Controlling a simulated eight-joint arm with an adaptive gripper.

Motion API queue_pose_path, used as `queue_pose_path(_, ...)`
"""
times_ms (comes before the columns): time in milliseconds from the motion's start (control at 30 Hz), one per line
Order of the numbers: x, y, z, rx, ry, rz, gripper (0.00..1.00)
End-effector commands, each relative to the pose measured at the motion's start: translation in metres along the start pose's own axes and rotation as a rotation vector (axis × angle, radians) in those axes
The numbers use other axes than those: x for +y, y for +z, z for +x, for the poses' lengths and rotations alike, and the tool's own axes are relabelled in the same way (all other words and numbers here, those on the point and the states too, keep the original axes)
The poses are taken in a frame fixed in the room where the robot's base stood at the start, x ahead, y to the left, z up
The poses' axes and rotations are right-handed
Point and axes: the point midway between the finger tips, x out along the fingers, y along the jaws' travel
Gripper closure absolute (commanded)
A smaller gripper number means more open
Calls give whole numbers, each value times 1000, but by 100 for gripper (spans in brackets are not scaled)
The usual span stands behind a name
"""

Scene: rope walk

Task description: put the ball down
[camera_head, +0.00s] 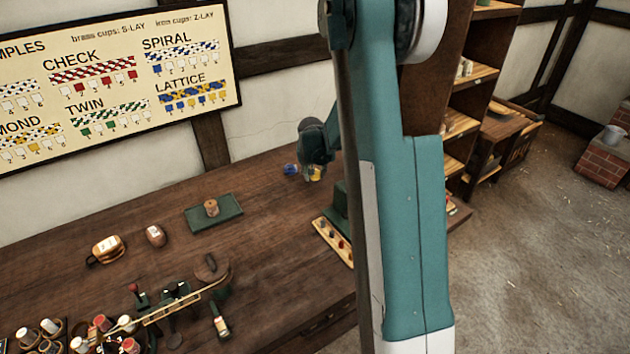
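My gripper (308,170) is at the far side of the workbench, right of the middle of the picture, pointing down close to the bench top. A small yellow thing (316,174) shows at its fingertips, and a small blue thing (290,169) shows just left of them. Either could be the ball; they are too small to tell. The fingers are dark and partly hidden, so I cannot tell whether they are shut on the yellow thing or only beside it, or whether it touches the bench.
The wooden workbench (265,225) is clear left of my gripper. Tools and several spools crowd the front left.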

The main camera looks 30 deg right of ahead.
Motion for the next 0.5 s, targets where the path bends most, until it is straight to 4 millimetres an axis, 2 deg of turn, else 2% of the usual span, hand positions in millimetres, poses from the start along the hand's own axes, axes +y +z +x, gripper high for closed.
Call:
queue_pose_path(400, 0, 14, 32, 0, 0, 0, 81)
queue_pose_path(500, 0, 16, 34, 0, 0, 0, 81)
